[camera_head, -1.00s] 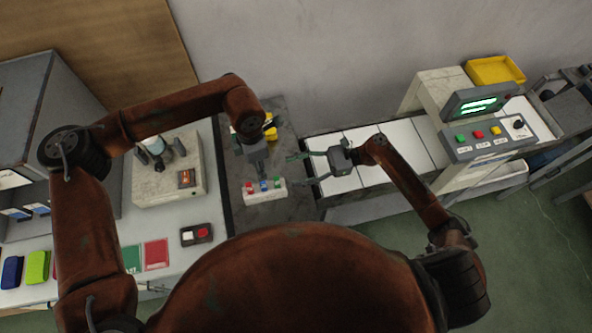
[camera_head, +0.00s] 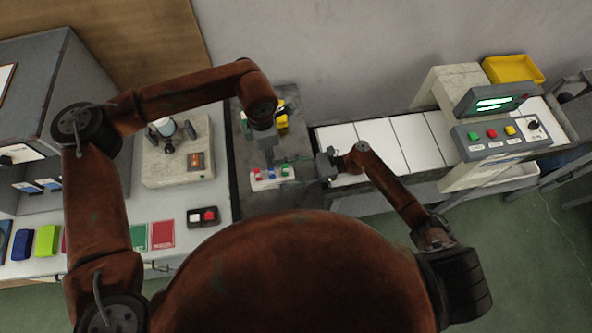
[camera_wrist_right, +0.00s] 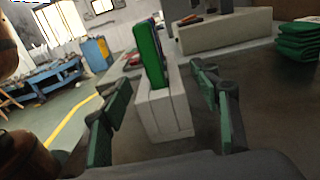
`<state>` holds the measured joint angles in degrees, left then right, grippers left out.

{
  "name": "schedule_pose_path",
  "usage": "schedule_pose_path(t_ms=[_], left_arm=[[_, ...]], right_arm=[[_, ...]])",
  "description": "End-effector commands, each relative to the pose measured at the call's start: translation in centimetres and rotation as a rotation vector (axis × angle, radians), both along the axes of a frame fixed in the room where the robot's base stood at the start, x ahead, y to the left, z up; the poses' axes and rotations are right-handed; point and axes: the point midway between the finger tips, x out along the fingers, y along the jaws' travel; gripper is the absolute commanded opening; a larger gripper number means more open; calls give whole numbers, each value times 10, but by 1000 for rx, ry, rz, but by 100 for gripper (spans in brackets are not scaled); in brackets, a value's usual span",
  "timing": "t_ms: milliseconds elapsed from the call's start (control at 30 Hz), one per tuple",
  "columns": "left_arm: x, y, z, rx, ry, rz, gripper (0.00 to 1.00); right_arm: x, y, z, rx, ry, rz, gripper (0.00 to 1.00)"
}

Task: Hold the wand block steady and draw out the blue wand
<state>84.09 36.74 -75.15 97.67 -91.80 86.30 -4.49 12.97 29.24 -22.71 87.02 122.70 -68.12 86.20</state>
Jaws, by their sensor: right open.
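The white wand block (camera_head: 258,186) stands on the dark bench top with a red wand (camera_head: 258,173), a blue wand (camera_head: 271,173) and a green wand (camera_head: 285,170) in a row. In the right wrist view the block (camera_wrist_right: 163,112) stands upright between my right fingers, with the green wand (camera_wrist_right: 148,55) nearest and partly hiding the wands behind it. My right gripper (camera_head: 303,167) is open at the block's right end, with a gap to the block on both sides. My left gripper (camera_head: 269,158) hangs just above and behind the block; its fingers are too small to read.
A yellow object (camera_head: 282,122) is behind my left wrist. A grey device (camera_head: 180,165) and a red-button box (camera_head: 202,217) stand to the left. The white-panelled conveyor (camera_head: 385,142) and control panel (camera_head: 500,135) are to the right.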

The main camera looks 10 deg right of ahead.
Motion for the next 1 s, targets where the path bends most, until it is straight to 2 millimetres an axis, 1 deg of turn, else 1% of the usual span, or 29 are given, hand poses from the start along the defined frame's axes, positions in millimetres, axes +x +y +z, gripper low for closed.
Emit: schedule_pose_path(t_ms=[133,433,1000], left_arm=[[0,0,0,0,0,0,29],[0,0,0,0,0,0,29],[0,0,0,0,0,0,29]], right_arm=[[0,8,0,-1,0,0,56],[0,10,0,0,0,-1,56],[0,9,0,-1,0,-1,17]])
